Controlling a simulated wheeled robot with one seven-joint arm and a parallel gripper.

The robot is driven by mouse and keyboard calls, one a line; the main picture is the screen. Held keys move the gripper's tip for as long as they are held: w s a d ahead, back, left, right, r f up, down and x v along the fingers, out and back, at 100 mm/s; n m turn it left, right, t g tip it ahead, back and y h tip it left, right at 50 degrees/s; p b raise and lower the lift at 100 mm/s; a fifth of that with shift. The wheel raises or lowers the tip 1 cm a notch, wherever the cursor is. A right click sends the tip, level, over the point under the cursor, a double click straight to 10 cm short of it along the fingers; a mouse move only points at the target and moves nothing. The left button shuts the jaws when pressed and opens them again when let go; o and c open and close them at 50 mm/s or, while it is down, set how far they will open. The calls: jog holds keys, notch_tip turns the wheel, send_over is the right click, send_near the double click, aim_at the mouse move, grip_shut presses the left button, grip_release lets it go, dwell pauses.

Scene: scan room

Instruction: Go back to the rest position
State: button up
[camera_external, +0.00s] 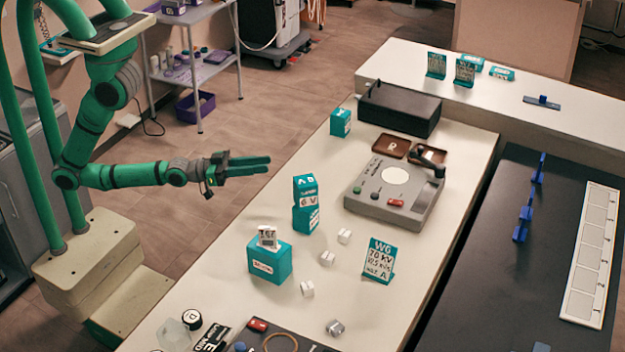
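My green arm reaches right from its base at the left of the external view. My gripper (268,164) is held out level, left of the long white table (445,222) and over the brown floor. Its two green fingers point right with a narrow gap between them. I see nothing held between them. The gripper appears apart from everything on the table. The teal sign block (306,205) on the table is the closest thing to its right and below it in the picture.
On the table are a teal box (270,262), several small white cubes, a teal sign (379,262), a grey device (395,192) and a black box (399,108). A metal cart (195,60) stands behind my arm. The floor between cart and table is open.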

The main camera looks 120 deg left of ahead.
jog(key=s+d+f+m+g+h, duration=0.1)
jog(key=s+d+f+m+h, duration=0.1)
jog(key=s+d, duration=0.5)
jog(key=s+d+f+m+g+h, duration=0.1)
jog(key=s+d+f+m+h, duration=0.2)
jog(key=s+d+f+h, duration=0.2)
jog(key=s+d, duration=0.3)
jog(key=d, duration=0.4)
jog(key=shift+s+f+m+g+h, duration=0.3)
jog(key=shift+g+h, duration=0.1)
